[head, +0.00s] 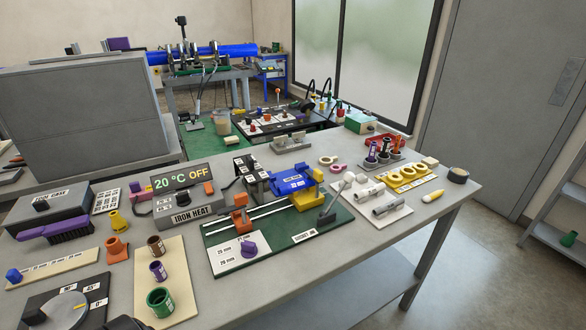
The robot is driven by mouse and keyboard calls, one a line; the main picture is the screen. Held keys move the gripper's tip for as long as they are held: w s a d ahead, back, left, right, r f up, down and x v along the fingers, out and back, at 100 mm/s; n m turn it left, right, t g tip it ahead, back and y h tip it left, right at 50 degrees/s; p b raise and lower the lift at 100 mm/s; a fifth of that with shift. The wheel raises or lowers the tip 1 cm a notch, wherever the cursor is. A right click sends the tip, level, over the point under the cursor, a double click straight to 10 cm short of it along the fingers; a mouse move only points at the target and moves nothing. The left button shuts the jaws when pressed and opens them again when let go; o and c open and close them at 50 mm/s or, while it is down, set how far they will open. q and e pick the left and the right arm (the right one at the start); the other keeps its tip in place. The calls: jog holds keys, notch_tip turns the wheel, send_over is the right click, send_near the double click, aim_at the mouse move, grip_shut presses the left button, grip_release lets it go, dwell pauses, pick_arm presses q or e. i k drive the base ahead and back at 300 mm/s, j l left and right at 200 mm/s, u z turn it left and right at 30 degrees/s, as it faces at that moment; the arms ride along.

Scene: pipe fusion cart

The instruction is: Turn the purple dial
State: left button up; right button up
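The purple dial (248,249) sits on a white plate (228,264) with printed size labels, at the front left of the green board (275,249). It looks like a small purple knob standing up from the plate. Nothing touches it.
An orange clamp (240,218) and a blue and yellow clamp (292,184) stand behind the dial. Left of it are cups on a beige board (181,310) and the iron heat box (190,207). The bare grey tabletop (335,262) lies to its right.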

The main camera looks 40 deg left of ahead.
aim_at(249, 250)
jog(key=j+u, duration=0.2)
jog(key=u, duration=0.95)
